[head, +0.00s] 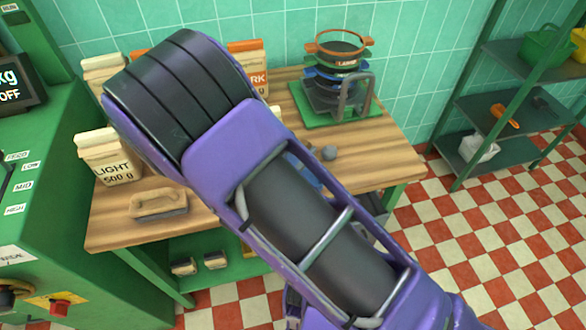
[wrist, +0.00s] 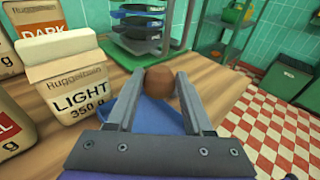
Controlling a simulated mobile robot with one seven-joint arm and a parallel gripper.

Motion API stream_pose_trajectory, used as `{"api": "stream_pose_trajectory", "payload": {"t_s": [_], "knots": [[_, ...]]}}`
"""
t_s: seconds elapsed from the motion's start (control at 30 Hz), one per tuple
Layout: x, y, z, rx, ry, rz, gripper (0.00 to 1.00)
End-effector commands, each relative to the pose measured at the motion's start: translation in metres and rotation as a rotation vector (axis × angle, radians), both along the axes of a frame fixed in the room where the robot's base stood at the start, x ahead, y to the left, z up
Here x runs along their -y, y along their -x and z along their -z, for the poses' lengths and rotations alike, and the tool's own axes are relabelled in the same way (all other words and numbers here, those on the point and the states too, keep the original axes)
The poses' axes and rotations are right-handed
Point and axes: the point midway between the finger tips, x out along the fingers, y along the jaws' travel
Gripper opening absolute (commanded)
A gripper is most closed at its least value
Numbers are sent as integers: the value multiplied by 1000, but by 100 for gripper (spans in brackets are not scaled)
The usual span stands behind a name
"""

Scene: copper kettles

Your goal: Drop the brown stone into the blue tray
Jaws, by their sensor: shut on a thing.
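In the wrist view my gripper (wrist: 158,88) is shut on the brown stone (wrist: 160,82), a rounded brown lump held between the fingertips. The blue tray (wrist: 150,120) shows between and beside the fingers, below the stone. The stone looks above the tray's far part, but I cannot tell the exact height. In the head view my purple arm hides the gripper and the stone. Only a small part of the blue tray (head: 304,178) shows past the arm there.
Wooden table (head: 395,150) carries paper bags, including a "LIGHT" bag (wrist: 76,88) left of my gripper. A sieve stack (head: 338,75) stands at the back. Grey stones (head: 328,152) lie near the tray, and a wooden-backed brush (head: 158,203) lies front left.

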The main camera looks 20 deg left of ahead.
Motion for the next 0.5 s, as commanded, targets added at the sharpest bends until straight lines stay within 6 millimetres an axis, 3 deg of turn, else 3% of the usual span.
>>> {"api": "stream_pose_trajectory", "payload": {"t_s": [0.17, 0.5], "knots": [[-1, 1, 11, 0, 1, 0, 0], [-1, 1, 51, 0, 0, 0, 0]]}}
